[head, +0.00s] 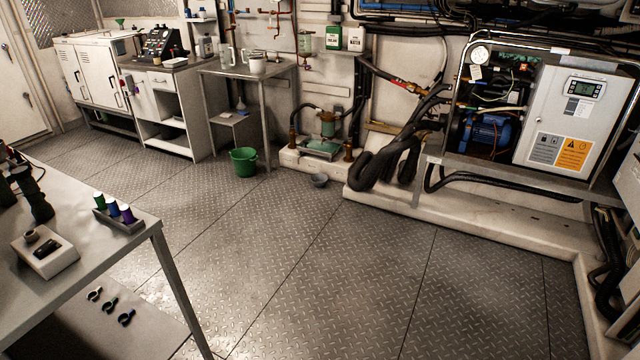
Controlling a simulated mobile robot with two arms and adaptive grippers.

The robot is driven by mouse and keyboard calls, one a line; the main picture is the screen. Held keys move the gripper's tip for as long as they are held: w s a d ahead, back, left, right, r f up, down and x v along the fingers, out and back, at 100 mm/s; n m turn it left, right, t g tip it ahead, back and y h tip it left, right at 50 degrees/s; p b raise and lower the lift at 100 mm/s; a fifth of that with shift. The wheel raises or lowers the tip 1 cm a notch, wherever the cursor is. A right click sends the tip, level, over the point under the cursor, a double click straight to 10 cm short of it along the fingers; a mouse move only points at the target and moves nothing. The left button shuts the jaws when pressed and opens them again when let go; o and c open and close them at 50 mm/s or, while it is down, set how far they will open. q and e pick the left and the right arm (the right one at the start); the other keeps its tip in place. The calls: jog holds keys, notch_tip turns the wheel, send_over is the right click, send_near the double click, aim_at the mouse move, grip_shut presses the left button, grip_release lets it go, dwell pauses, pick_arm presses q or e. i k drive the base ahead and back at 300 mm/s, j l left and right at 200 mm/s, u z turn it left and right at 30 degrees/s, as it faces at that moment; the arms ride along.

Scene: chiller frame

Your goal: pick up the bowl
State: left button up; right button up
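Neither of my grippers shows in the head view.
A grey workbench (110,258) with bottles in a rack (118,222) fills the left foreground. A metal table (235,70) and white cabinets stand at the back left. Black hoses (385,165) and the chiller unit (555,110) are right of the bowl. The middle floor is clear.

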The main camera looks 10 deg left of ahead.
aim_at(319, 180)
jog(key=i+u, duration=0.2)
jog(key=i, duration=3.95)
jog(key=l+z, duration=0.05)
